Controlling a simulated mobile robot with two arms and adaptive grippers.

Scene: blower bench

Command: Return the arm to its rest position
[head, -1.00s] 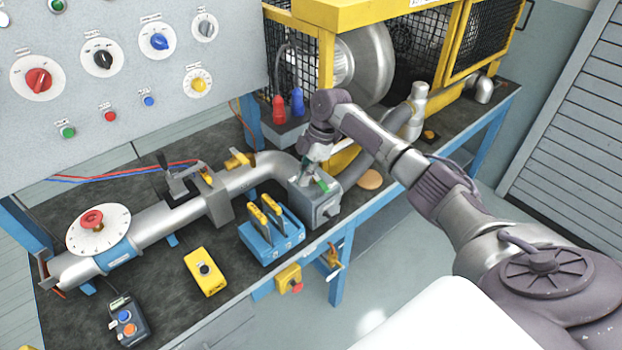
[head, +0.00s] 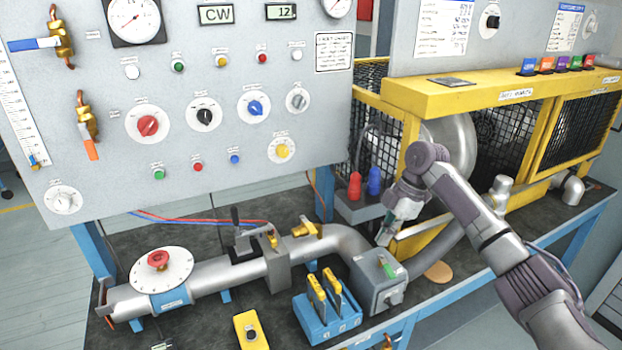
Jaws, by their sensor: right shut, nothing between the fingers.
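My right arm comes in from the lower right. Its gripper (head: 384,239) points down, shut and empty, just above the back of a grey box (head: 375,281) with a green rocker on top. I cannot tell whether the fingertips touch the box. My left gripper and arm are out of view.
A blue holder (head: 322,320) with yellow-topped pieces stands left of the box. A metal pipe (head: 210,277) with a red-knobbed dial (head: 160,261) runs along the bench. The yellow blower cage (head: 460,95) and the control panel (head: 200,60) stand behind. Red and blue caps (head: 355,185) are near my wrist.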

